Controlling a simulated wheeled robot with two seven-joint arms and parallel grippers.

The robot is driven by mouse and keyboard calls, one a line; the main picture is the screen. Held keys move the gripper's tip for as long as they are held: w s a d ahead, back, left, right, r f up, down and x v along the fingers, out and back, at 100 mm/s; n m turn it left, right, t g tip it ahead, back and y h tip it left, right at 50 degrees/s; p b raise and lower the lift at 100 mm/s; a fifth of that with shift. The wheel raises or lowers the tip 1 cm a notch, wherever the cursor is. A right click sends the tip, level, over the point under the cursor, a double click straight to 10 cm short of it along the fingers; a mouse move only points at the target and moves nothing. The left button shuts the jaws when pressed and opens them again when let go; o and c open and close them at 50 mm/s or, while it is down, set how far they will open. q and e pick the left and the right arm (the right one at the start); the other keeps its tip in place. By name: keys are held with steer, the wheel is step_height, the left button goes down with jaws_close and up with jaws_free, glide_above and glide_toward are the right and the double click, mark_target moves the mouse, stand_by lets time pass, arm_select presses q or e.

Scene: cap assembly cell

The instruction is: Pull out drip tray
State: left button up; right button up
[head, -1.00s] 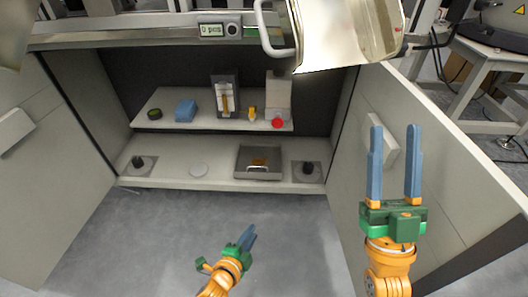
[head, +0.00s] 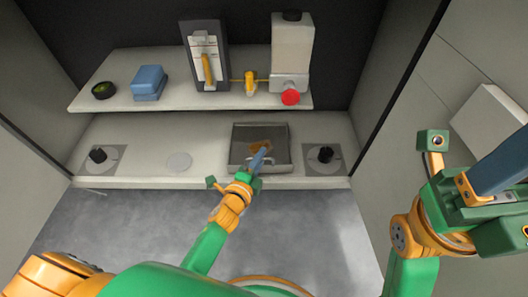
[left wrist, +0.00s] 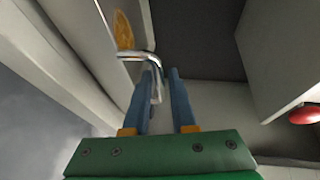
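The drip tray (head: 262,132) is a shallow grey metal tray on the lower shelf, with an orange disc (head: 255,148) in it. The disc also shows in the left wrist view (left wrist: 123,28). My left gripper (head: 263,152) is at the tray's front edge and partly covers it. In the left wrist view, the tray's chrome handle (left wrist: 157,88) lies between my left gripper's two blue fingers (left wrist: 162,72), with a gap beside it. My right gripper (head: 490,190) is at the right edge, away from the tray; its fingertips are cut off.
The upper shelf above holds a blue block (head: 149,82), a dark dispenser (head: 206,58) and a white unit with a red knob (head: 290,97). Cabinet walls stand at both sides.

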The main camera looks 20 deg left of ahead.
arm_select(q)
steer(key=b+x, duration=0.1)
steer(key=x, duration=0.1)
steer(key=shift+w+f, duration=0.25)
steer(key=shift+w, duration=0.1)
steer(key=shift+w+r, duration=0.1)
steer(key=shift+w, duration=0.1)
jaws_close()
stand_by(0.9)
